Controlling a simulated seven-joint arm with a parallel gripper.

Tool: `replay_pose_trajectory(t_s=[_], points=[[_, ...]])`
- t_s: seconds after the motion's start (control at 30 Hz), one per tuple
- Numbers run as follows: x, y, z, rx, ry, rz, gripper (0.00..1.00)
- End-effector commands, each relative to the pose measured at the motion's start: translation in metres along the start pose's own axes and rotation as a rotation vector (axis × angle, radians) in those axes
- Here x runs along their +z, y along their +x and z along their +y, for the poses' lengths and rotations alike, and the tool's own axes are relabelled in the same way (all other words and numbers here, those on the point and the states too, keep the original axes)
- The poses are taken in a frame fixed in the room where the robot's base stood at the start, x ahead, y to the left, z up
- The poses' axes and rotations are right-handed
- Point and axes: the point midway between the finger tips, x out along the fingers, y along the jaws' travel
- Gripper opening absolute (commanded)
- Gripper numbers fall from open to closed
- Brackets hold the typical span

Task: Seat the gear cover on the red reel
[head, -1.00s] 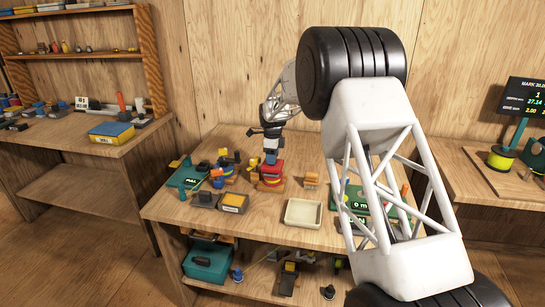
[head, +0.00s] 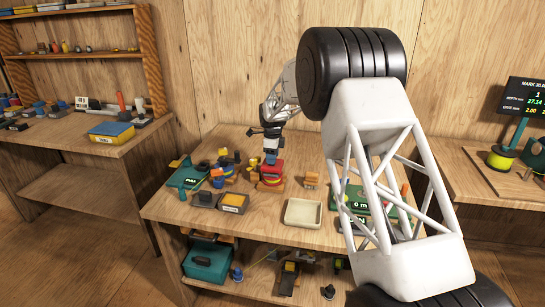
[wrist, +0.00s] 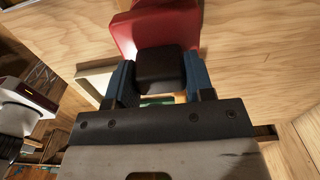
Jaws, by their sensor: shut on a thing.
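My gripper (head: 270,157) points down over the red reel at the back middle of the bench. In the wrist view its two blue fingers (wrist: 157,75) are shut on a dark block, which I take for the grip of the gear cover (wrist: 160,68). A red body (wrist: 158,25) lies right against this block. In the head view the red reel (head: 271,169) sits on an orange-brown stand (head: 270,184), with a yellow band showing low down. The seam between cover and reel is too small or hidden to tell whether they touch.
An empty cream tray (head: 303,212) stands in front to the right. A small wooden block (head: 312,180) is right of the reel. Other reels (head: 222,173) and a dark box with a yellow label (head: 233,203) crowd the left.

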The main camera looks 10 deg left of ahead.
Motion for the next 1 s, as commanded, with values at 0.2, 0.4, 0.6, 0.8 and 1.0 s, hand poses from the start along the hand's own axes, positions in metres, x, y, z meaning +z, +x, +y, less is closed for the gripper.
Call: replay_pose_trajectory(t_s=[0.2, 0.4, 0.6, 0.8, 1.0], points=[[0.0, 0.0, 0.0, 0.0, 0.0, 0.0, 0.24], [0.0, 0.0, 0.0, 0.0, 0.0, 0.0, 0.24], [0.0, 0.003, 0.0, 0.0, 0.0, 0.0, 0.24], [0.0, 0.007, 0.0, 0.0, 0.0, 0.0, 0.24], [0.0, 0.01, 0.0, 0.0, 0.0, 0.0, 0.24]])
